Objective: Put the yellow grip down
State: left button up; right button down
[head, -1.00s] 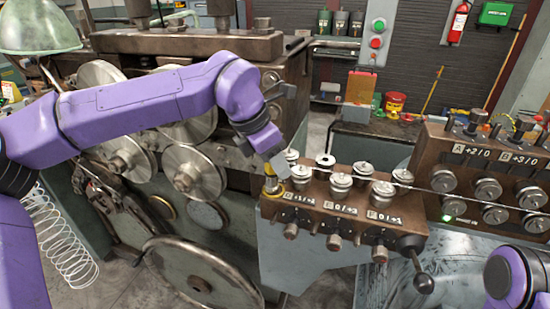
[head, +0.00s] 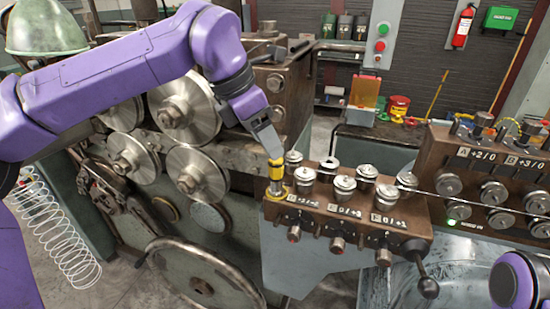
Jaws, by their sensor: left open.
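The yellow grip (head: 274,181) is a short upright cylinder with yellow and dark bands. It stands at the left front corner of the brown roller block (head: 310,214), with a yellow ring around its foot. My left gripper (head: 270,151) points down at the top of the grip, right above it or touching it. Its jaws are open, but the fingers are small here, and I cannot tell whether they are around the grip's top. My right gripper is out of view; only a purple part of my right arm shows at the lower right.
Several steel rollers (head: 366,187) stand on the block, with a wire running to a second brown block (head: 480,170) at right. Large steel discs (head: 181,105) stand close behind my left arm.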

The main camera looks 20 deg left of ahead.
pick_arm(q)
jog(key=v, duration=0.4)
jog(key=shift+f, duration=0.1)
dwell(0.8)
